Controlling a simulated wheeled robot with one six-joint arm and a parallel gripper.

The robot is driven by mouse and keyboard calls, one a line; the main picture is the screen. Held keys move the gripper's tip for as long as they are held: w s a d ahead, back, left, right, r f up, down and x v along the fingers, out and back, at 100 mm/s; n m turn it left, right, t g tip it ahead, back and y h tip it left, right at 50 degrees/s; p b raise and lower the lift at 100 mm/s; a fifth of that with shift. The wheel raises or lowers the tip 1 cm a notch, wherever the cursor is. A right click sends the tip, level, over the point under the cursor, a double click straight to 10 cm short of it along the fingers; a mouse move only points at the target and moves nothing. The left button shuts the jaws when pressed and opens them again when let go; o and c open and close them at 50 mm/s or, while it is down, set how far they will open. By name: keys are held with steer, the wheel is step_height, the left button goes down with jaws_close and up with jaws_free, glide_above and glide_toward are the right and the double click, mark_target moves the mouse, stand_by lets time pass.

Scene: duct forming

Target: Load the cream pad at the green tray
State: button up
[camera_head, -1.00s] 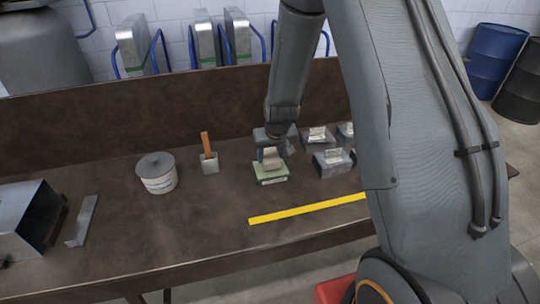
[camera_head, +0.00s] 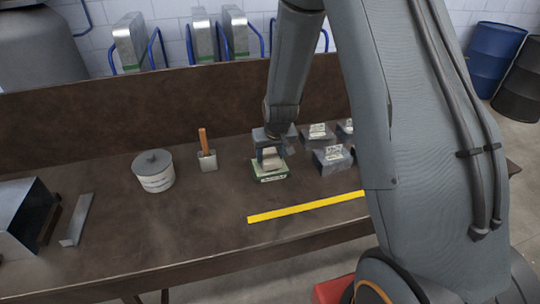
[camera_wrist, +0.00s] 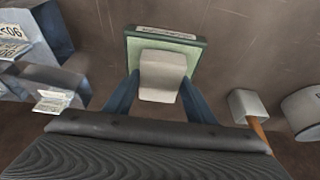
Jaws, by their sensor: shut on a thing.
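The green tray (camera_head: 270,173) sits on the brown workbench, with a white label on its front edge; it also shows in the wrist view (camera_wrist: 191,48). The cream pad (camera_wrist: 162,75) is a pale block between my fingers, and it shows in the head view (camera_head: 270,159) too. My gripper (camera_head: 270,156) points down over the tray and is shut on the pad. In the wrist view the pad overlaps the tray's inside; I cannot tell whether it touches the tray floor.
Several grey labelled blocks (camera_head: 331,159) stand to the right of the tray. A yellow strip (camera_head: 305,207) lies in front.

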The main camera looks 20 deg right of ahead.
mark_target(270, 157)
steer(key=shift+f+b, duration=0.55)
steer(key=shift+b, duration=0.15)
stand_by(1.6)
steer(key=shift+r, duration=0.15)
step_height(270, 157, up, 7)
steer(key=p, duration=1)
stand_by(0.8)
